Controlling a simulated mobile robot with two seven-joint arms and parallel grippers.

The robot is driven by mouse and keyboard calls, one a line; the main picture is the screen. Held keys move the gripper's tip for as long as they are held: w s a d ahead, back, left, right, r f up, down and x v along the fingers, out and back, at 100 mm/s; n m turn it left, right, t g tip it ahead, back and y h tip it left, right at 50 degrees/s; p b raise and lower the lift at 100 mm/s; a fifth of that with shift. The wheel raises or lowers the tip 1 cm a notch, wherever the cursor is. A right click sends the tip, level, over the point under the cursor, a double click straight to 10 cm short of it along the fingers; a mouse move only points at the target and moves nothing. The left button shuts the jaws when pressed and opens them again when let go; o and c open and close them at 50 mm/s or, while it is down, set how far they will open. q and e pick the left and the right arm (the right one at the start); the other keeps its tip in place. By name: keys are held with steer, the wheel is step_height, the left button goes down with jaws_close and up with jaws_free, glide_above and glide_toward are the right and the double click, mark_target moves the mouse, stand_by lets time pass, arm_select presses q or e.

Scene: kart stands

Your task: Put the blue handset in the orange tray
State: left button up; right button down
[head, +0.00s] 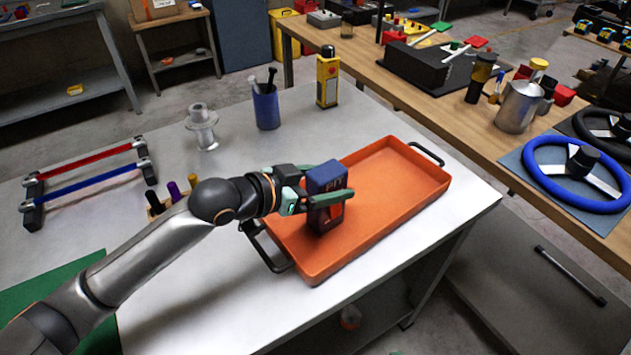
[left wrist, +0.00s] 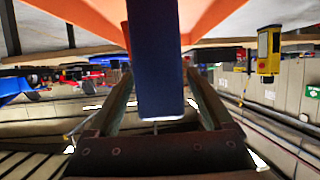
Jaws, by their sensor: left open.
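The blue handset (head: 325,178) stands roughly upright over the near left part of the orange tray (head: 405,190), and its lower end appears to rest on the tray floor. My left gripper (head: 330,197) is open, with its fingers on either side of the handset. In the left wrist view the blue handset (left wrist: 155,60) shows between the two fingers of my left gripper (left wrist: 160,105), with a gap on each side. The orange tray (left wrist: 205,18) shows behind it. My right gripper is not in view.
A yellow handset (head: 328,80) and a blue cup (head: 266,107) with tools stand behind the tray. A metal spool (head: 202,128) and a rack with red and blue bars (head: 90,180) are to the left. The tray's right part is empty.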

arm_select(q)
steer(key=v, duration=1.2)
